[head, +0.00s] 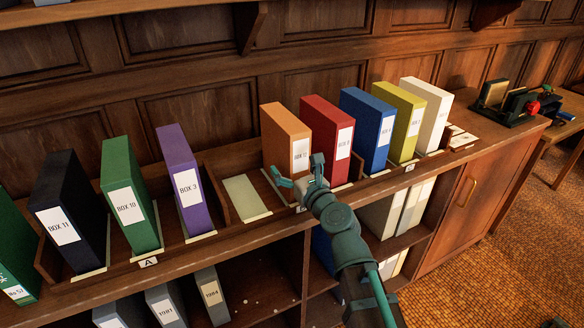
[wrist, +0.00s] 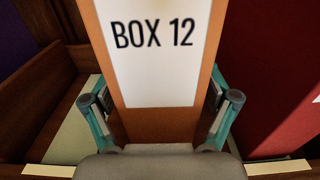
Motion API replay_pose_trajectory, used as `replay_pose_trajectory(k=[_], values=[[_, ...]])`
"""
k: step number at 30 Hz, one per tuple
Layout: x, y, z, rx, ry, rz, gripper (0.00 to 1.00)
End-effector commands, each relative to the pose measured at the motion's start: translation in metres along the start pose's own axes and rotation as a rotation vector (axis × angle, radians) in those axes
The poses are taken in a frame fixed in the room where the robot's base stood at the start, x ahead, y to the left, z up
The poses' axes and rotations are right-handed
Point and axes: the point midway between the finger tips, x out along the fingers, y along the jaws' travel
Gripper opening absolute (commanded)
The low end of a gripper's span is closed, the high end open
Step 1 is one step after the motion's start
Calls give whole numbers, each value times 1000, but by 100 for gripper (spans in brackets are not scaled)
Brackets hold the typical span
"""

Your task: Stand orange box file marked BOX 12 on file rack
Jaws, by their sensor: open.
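The orange box file marked BOX 12 (head: 281,130) stands upright in the wooden file rack (head: 216,197), just left of a red box file (head: 322,118). Its white label fills the upper middle of the wrist view (wrist: 153,60). My gripper (head: 299,173) is at the lower front of the orange file. In the wrist view, the open fingers of my gripper (wrist: 161,104) lie one on each side of its spine, with small gaps visible. The file's base is hidden behind the gripper.
A bare pale slot (head: 246,198) lies left of the orange file, before a purple file (head: 180,180). Green (head: 130,195) and black (head: 68,210) files stand farther left. Blue (head: 367,128), yellow and white files stand right.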

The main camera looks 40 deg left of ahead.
Motion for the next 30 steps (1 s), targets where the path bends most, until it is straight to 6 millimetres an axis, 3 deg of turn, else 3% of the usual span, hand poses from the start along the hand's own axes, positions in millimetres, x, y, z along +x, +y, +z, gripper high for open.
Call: replay_pose_trajectory(k=[8,21,30], values=[[-9,1,-1,-1,1,1,86],[-69,1,-1,0,0,0,86],[-75,0,0,0,0,0,86]])
